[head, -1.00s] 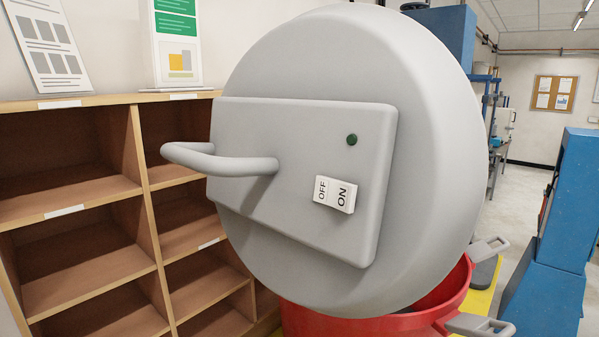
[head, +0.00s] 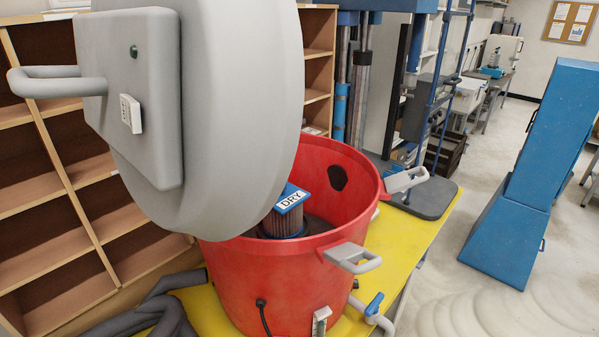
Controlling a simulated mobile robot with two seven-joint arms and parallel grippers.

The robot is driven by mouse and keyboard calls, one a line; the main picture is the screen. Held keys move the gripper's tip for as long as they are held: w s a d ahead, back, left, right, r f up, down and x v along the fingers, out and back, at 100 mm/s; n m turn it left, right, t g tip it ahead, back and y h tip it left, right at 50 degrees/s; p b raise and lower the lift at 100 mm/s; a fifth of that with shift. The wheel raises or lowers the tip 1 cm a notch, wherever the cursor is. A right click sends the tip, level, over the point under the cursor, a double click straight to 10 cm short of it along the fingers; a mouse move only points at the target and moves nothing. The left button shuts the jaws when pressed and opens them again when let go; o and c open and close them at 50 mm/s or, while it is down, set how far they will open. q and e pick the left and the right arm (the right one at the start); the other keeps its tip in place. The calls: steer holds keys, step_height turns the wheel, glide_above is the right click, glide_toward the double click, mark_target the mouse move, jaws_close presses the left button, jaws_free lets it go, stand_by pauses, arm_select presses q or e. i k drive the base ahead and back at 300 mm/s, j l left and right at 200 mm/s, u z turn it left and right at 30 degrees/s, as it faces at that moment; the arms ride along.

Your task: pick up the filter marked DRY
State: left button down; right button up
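The filter marked DRY (head: 283,220) stands inside the red drum (head: 233,274). It has a blue top with a white DRY label and a dark pleated body. Its lower part and left side are partly hidden by the drum rim and the grey lid. The big grey lid (head: 240,110) is tilted up over the drum's left side, with its handle (head: 45,80) and switch plate facing left. Neither of my grippers shows in the head view.
The drum stands on a yellow surface (head: 415,225) with a grey hose (head: 155,305) at its left. Empty wooden shelves (head: 75,245) are behind at left. A blue angular structure (head: 535,180) stands at right, with open floor around it.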

mark_target(285, 220)
steer(key=i+l+u, duration=0.15)
steer(key=l+u, duration=0.2)
steer(key=i+l+u, duration=0.15)
steer(key=l+u, duration=0.15)
steer(key=i+l+u, duration=0.1)
steer(key=l+u, duration=0.55)
steer(key=i+l, duration=0.05)
steer(key=l, duration=0.05)
